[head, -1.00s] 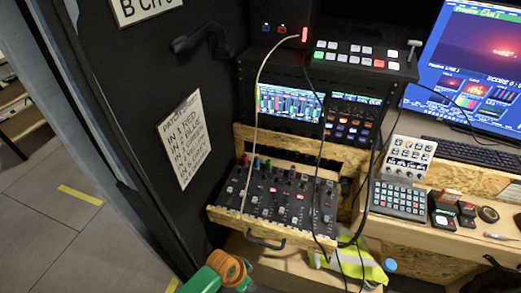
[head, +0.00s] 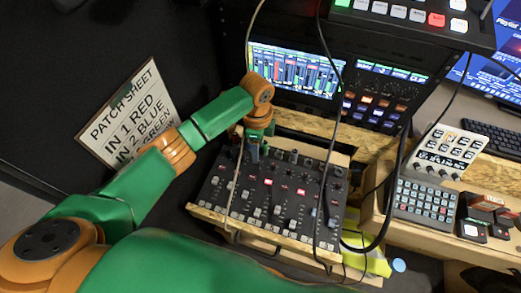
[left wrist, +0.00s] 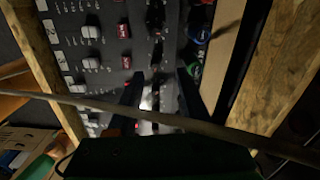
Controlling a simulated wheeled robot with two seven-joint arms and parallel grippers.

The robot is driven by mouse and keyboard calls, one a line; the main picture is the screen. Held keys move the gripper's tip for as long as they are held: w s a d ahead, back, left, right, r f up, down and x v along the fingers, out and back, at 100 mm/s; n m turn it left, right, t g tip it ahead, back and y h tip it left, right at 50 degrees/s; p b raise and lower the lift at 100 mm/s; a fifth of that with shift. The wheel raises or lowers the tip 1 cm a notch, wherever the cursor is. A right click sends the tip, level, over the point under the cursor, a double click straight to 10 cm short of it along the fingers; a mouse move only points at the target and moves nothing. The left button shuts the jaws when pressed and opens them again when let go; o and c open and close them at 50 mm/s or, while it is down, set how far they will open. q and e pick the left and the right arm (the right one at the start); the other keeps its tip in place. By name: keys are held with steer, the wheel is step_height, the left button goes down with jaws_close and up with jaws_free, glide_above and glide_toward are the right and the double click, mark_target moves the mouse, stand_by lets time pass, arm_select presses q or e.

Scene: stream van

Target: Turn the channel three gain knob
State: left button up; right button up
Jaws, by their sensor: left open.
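The audio mixer (head: 262,205) is a dark sloped panel in a wooden frame, with rows of knobs, faders and lit red buttons. My left gripper (head: 256,153) is over its upper left part. In the left wrist view its fingers (left wrist: 161,82) are apart over a column of dark knobs, with nothing clearly between them. A green knob or plug (left wrist: 193,69) is beside the right finger, and a blue one (left wrist: 198,36) is farther up. I cannot tell which knob is channel three gain, or whether the fingers touch one. My right gripper is not in view.
A pale cable (left wrist: 215,130) crosses the wrist view in front of the fingers. A dark cable (head: 327,160) hangs over the mixer's right side. The rack with screens (head: 300,72) stands behind. A patch sheet (head: 127,112) hangs at left. A keypad (head: 425,202) is at right.

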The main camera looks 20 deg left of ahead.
arm_select(q)
steer(key=f, duration=0.2)
steer(key=s+f, duration=0.1)
steer(key=f, duration=0.1)
steer(key=shift+s+d, duration=0.1)
steer(key=shift+w+f, duration=0.3)
steer(key=shift+f, duration=0.1)
steer(key=shift+s+r, duration=0.1)
jaws_close()
arm_select(e)
steer(key=shift+s+d+f, duration=0.1)
steer(key=shift+s, duration=0.3)
